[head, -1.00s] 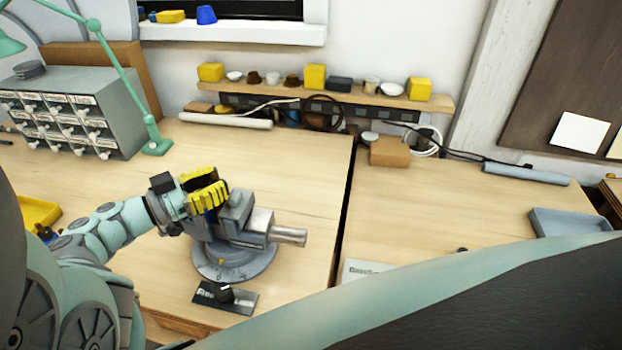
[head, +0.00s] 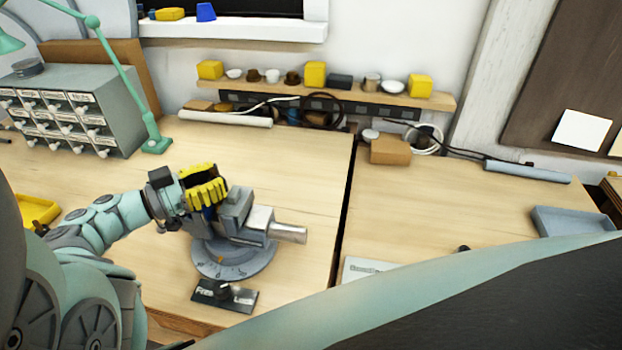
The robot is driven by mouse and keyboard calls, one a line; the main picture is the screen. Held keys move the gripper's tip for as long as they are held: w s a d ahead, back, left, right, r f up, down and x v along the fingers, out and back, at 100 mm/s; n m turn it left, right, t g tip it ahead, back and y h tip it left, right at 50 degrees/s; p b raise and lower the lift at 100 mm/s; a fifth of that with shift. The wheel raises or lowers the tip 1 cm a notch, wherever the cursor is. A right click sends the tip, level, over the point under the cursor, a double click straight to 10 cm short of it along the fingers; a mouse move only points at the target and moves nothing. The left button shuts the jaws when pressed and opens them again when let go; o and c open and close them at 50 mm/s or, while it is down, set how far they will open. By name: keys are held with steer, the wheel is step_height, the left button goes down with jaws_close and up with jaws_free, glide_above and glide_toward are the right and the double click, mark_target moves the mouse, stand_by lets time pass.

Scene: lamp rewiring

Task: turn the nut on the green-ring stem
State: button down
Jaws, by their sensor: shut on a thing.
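My gripper (head: 204,190), with yellow fingers, is at the left side of a grey vise-like fixture (head: 235,257) on a round base near the front of the bench. Its fingers are closed together beside the top of the fixture. What they hold is hidden behind the fingers. I cannot make out the nut, the stem or a green ring in the head view.
A grey drawer cabinet (head: 75,118) and a green lamp (head: 152,143) stand at the back left. A wooden shelf (head: 300,91) holds yellow boxes and cups. A cardboard box (head: 390,150) and a grey-blue tray (head: 570,222) are on the right. The right bench has clear room.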

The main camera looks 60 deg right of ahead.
stand_by(0.5)
steer(key=c, duration=0.7)
jaws_free()
steer(key=shift+c, duration=0.2)
steer(key=v, duration=0.7)
steer(key=shift+a, duration=0.25)
